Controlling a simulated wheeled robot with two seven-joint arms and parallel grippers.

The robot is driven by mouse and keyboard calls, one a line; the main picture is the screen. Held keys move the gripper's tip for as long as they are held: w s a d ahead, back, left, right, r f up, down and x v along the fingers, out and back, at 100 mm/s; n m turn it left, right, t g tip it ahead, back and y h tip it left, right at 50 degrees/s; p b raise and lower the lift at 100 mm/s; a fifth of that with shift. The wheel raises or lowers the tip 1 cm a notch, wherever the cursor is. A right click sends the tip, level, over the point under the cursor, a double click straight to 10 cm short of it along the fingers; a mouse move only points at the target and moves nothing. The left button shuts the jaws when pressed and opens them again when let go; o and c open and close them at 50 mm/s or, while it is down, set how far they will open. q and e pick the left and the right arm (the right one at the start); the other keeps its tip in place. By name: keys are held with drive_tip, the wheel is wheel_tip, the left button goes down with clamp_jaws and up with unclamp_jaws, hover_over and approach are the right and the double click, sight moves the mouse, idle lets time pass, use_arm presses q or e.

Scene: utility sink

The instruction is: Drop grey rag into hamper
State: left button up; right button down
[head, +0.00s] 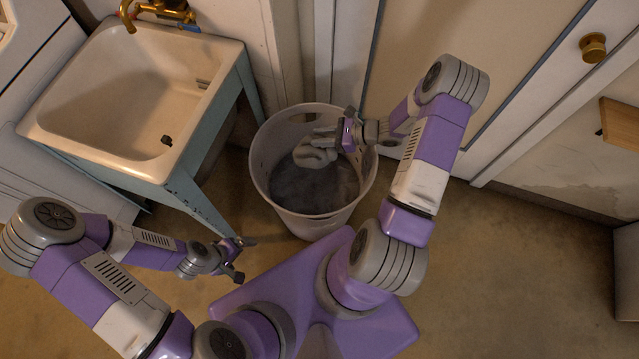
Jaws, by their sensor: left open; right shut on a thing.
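The hamper (262,165) is a round, light grey bin standing on the floor in the middle of the head view, with a dark inside. The grey rag (312,157) is a crumpled light grey bundle seen within the hamper's opening. My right gripper (330,138) reaches over the hamper's right rim and is shut on the rag. I cannot tell how far the rag is above the hamper's bottom. My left gripper (240,258) is open and empty, low in front of the hamper and left of my base.
A utility sink (110,90) on a blue-green stand is at the left of the hamper, with a brass faucet (160,10) above it. A door with a brass knob (593,47) is at the back right. The floor at the right (520,270) is clear.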

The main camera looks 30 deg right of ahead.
drive_tip(key=shift+f, duration=0.25)
drive_tip(key=c, duration=0.8)
unclamp_jaws()
drive_tip(key=p+v, duration=0.1)
drive_tip(key=v, duration=0.6)
drive_tip(key=shift+s+d+r+p, duration=0.1)
drive_tip(key=shift+s+d+p, duration=0.1)
drive_tip(key=shift+p, duration=0.15)
